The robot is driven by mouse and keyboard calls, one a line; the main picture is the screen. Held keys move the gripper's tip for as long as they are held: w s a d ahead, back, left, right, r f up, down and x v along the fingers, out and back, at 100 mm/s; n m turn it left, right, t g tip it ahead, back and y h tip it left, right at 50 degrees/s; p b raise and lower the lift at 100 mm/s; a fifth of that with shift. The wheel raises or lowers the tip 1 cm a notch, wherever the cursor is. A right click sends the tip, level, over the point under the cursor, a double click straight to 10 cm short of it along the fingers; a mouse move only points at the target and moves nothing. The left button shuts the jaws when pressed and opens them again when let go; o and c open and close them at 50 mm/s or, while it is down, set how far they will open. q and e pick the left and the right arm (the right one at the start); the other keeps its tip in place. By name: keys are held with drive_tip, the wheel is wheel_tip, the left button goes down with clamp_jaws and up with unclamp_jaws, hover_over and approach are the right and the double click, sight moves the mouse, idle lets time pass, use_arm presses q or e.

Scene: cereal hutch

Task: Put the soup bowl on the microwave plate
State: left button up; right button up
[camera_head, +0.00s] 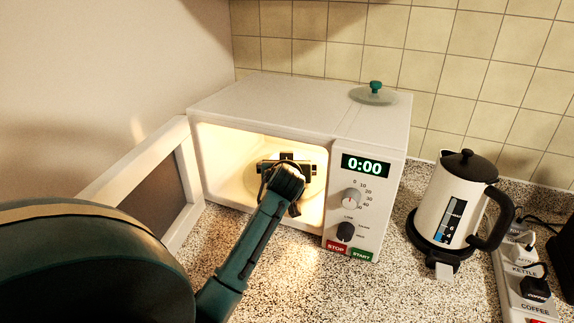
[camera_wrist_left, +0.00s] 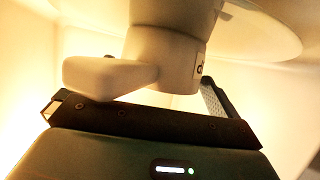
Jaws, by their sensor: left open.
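The white microwave (camera_head: 270,110) stands on the counter with its door (camera_head: 150,185) open to the left and its inside lit. My left arm reaches into it, and my left gripper (camera_head: 287,168) is inside. In the left wrist view, a white bowl-like vessel (camera_wrist_left: 165,55) with a stubby handle (camera_wrist_left: 95,76) is close to the open left gripper (camera_wrist_left: 140,102). The handle lies between or just beyond the fingers. A pale round plate (camera_wrist_left: 275,30) shows behind the vessel, and the two appear to touch. In the head view my gripper hides most of the vessel. My right gripper is not in view.
A glass lid with a green knob (camera_head: 374,92) lies on the microwave. The control panel (camera_head: 358,205) reads 0:00. A kettle (camera_head: 455,205) and a power strip (camera_head: 520,280) stand to the right. The counter (camera_head: 385,290) in front is clear.

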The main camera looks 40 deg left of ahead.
use_arm(q)
drive_tip(key=shift+r, duration=0.1)
drive_tip(key=shift+d+r, duration=0.1)
drive_tip(key=shift+r, duration=0.05)
drive_tip(key=v, duration=1.1)
drive_tip(key=shift+s+d, duration=0.2)
drive_tip(key=shift+s, duration=0.2)
drive_tip(key=shift+r, duration=0.1)
